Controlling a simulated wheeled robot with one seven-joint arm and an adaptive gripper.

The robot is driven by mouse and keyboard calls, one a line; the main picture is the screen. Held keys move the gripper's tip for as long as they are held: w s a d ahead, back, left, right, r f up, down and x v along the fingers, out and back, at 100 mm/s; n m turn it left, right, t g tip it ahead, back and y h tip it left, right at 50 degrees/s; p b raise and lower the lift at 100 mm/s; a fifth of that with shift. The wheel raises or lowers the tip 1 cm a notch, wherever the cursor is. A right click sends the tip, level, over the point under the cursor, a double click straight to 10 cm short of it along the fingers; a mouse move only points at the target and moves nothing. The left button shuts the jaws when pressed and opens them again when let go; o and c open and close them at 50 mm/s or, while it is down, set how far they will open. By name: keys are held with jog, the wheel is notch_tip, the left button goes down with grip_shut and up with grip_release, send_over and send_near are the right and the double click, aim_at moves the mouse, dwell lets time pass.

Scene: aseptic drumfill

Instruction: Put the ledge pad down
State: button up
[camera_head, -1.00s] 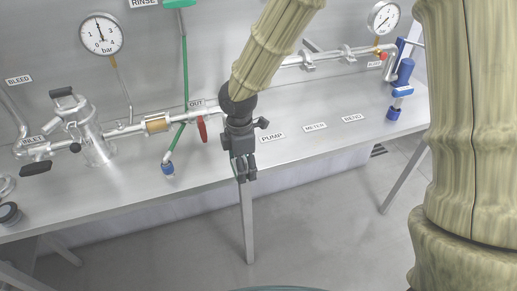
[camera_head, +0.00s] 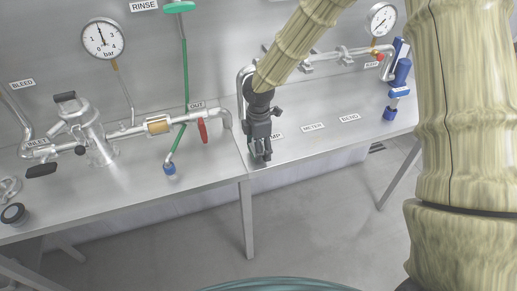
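My gripper (camera_head: 262,154) is a dark shape pointing down in front of the steel bench, near the label that reads partly as PUMP. Its fingers look close together, but they are too small and dark to show whether they are shut on something. I cannot make out a pad between them. A dark round disc with a pale rim (camera_head: 14,213) lies on the bench at the far left. I cannot tell whether it is a pad. The steel bench top (camera_head: 205,165) runs across the picture.
A steel filter housing (camera_head: 93,140), a red-handled valve (camera_head: 202,131) and a blue-tipped green hose (camera_head: 169,168) stand left of my gripper. A blue device (camera_head: 399,85) stands at the far right. The bench around METER (camera_head: 312,127) and BEND labels is clear. Gauges hang behind.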

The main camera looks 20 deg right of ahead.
jog(key=shift+a+f, duration=0.1)
jog(key=shift+f, duration=0.6)
jog(key=shift+f, duration=0.1)
jog(key=o, duration=1.3)
jog(key=shift+c, duration=0.2)
notch_tip(320, 180, up, 12)
jog(key=shift+r+b, duration=0.1)
jog(key=shift+b, duration=0.6)
